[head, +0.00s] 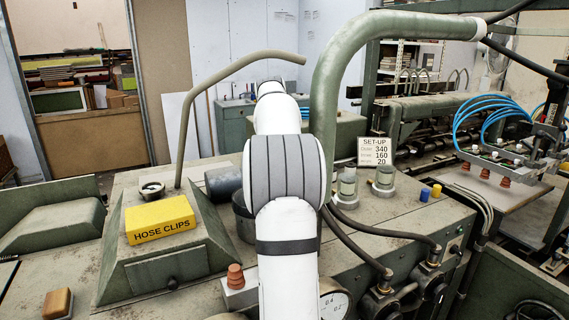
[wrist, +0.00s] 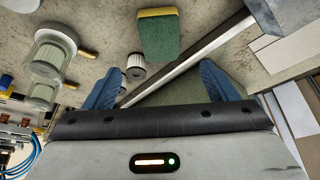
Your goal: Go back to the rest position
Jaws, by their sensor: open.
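My gripper (wrist: 157,78) shows in the wrist view with its two blue fingers spread apart. No object shows held between them. A small white ribbed part (wrist: 133,67) lies on the worktop beyond the fingers, near the left one. A green and yellow sponge (wrist: 158,34) lies farther off. A grey metal bar (wrist: 195,57) runs diagonally across the view behind the fingers. In the head view my white arm reaches away over the machine top, and my gripper is hidden behind it.
A yellow hose clips box (head: 160,220) sits on the green housing at left. Glass-topped jars (head: 347,187) and a set-up sign (head: 376,152) stand right of my arm. A thick green pipe (head: 333,95) arches close beside the arm. A thinner bent pipe (head: 222,73) rises at left.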

